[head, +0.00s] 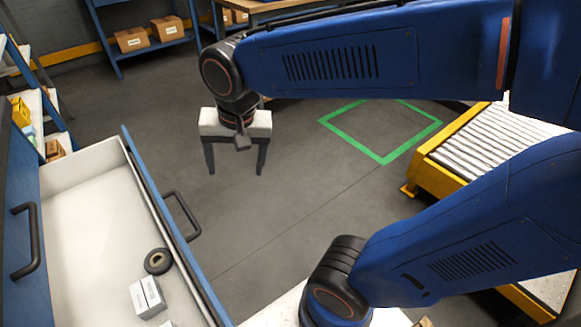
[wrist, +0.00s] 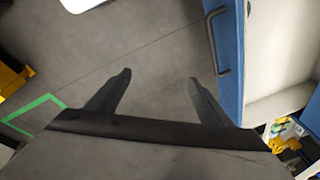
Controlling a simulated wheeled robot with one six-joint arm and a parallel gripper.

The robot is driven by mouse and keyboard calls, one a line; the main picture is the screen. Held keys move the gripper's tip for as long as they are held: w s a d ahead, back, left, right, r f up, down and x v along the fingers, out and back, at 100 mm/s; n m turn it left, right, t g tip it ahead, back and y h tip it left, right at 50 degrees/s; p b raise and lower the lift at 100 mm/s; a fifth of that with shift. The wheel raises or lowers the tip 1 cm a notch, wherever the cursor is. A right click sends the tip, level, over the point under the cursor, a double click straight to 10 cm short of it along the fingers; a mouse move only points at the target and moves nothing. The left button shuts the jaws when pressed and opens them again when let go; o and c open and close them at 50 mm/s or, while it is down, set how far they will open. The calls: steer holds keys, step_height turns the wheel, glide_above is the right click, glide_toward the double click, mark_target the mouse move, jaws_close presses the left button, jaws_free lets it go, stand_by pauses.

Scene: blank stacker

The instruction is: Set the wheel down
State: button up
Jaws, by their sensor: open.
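A small black wheel (head: 158,261) lies on the floor of the open white drawer (head: 85,190) in the head view, near the drawer's right wall. My gripper (head: 237,168) is open and empty. It hangs in the air to the right of the drawer and farther back than the wheel, clear of both. In the wrist view my gripper's two fingers (wrist: 160,78) stand wide apart with only grey floor between them. The drawer's blue front (wrist: 228,55) shows at the right of that view. The wheel is not visible there.
White boxes (head: 148,298) lie beside the wheel. The drawer's black handle (head: 183,215) sticks out towards my gripper. A green floor square (head: 385,158) and a yellow-framed roller conveyor (head: 490,140) are to the right. Shelves (head: 40,105) stand at the left. The floor between is clear.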

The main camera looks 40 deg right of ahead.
steer(key=s+d+n+t, duration=0.2)
steer(key=s+d+n, duration=0.3)
steer(key=d, duration=0.5)
steer(key=shift+s+f+n, duration=0.4)
steer(key=shift+s+f, duration=0.05)
steer(key=shift+s, duration=0.75)
